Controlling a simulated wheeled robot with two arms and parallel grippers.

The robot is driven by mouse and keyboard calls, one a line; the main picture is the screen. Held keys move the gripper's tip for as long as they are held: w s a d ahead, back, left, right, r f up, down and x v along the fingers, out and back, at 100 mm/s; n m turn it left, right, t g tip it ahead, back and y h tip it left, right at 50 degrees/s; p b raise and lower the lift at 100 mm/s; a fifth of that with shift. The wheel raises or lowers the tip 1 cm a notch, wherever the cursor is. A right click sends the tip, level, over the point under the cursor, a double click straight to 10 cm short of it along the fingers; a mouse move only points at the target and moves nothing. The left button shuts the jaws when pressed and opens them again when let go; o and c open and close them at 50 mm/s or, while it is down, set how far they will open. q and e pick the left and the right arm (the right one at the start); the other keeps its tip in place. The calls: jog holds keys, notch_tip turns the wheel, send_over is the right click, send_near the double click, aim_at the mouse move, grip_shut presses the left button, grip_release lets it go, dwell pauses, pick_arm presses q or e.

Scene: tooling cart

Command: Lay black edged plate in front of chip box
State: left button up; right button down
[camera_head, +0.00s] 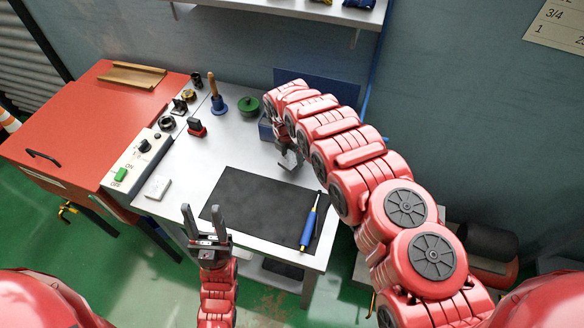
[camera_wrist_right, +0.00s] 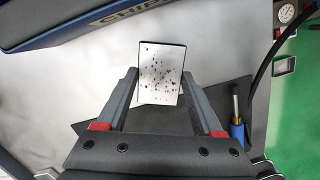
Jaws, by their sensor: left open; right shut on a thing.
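The black edged plate (camera_wrist_right: 162,72), a pale speckled rectangle with a dark edge, is held between the fingers of my right gripper (camera_wrist_right: 161,90). In the head view the plate (camera_head: 291,161) hangs tilted below the right gripper, just behind the black mat; whether it touches the table I cannot tell. The blue chip box (camera_head: 267,128) is behind it, mostly hidden by my right arm. Its lettered front shows at the top of the right wrist view (camera_wrist_right: 110,14), apart from the plate. My left gripper (camera_head: 200,210) is open and empty at the table's front edge.
A black mat (camera_head: 250,203) bears a blue-handled tool (camera_head: 310,222). A pale block (camera_head: 158,187) lies at the left. A bell (camera_head: 216,100), green round item (camera_head: 248,106) and several small parts stand behind. The grey tabletop (camera_head: 235,148) between is clear.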

aim_at(291, 158)
jog(key=shift+w, duration=0.35)
jog(key=shift+w+f+b, duration=0.1)
jog(key=shift+f+b, duration=0.1)
jog(key=shift+b, duration=0.3)
notch_tip(291, 158, down, 3)
jog(key=shift+r+b, duration=0.15)
jog(key=shift+b, duration=0.4)
jog(key=shift+f, duration=0.25)
jog(key=shift+d, duration=0.1)
jog(key=shift+c, duration=0.2)
grip_release()
